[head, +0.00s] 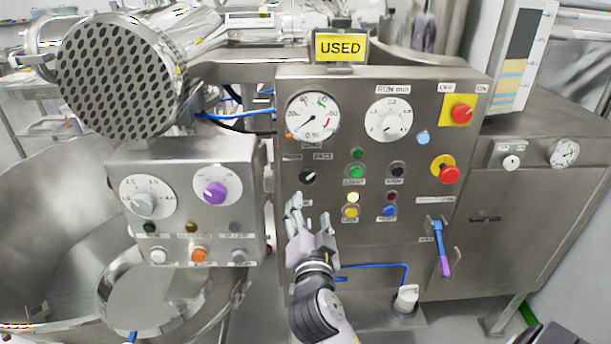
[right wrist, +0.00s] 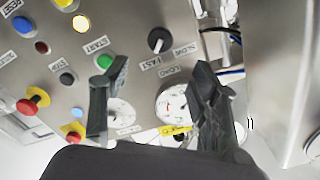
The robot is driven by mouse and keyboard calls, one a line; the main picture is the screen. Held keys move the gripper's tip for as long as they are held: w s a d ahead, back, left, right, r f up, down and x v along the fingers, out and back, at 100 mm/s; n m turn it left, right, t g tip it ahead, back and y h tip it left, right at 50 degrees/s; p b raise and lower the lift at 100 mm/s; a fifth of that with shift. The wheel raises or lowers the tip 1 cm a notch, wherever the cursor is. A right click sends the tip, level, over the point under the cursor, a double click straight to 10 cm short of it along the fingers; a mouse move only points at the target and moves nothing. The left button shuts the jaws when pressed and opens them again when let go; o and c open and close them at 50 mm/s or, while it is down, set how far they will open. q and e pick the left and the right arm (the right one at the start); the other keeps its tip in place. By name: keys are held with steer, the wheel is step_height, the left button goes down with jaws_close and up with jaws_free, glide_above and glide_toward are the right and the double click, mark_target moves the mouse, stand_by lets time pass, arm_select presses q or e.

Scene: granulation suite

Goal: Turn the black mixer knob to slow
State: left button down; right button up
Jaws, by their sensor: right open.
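The black mixer knob (head: 308,177) is on the middle grey control panel, below the SLOW and FAST labels. Its white mark appears to point up and right, toward FAST. In the right wrist view the knob (right wrist: 157,39) shows upside down, near the top centre, with the labels beside it. My right gripper (head: 309,216) is just below the knob in the head view, in front of the panel, open and empty. In the right wrist view its two fingers (right wrist: 159,74) are spread, with the knob beyond the gap between them and apart from both. My left gripper is not in view.
The panel (head: 368,248) carries dials, a green start button (head: 355,172), a yellow button (head: 350,212) and red emergency buttons (head: 449,174) close by. A smaller panel (head: 192,160) with a purple knob (head: 215,192) stands at left. A blue-handled valve lever (head: 441,246) is at right.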

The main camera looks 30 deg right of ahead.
mark_target(308, 178)
steer(key=p+x, duration=0.4)
steer(key=x, duration=0.8)
steer(key=shift+w, duration=0.2)
steer(key=shift+c, duration=0.3)
steer(key=c, duration=1.1)
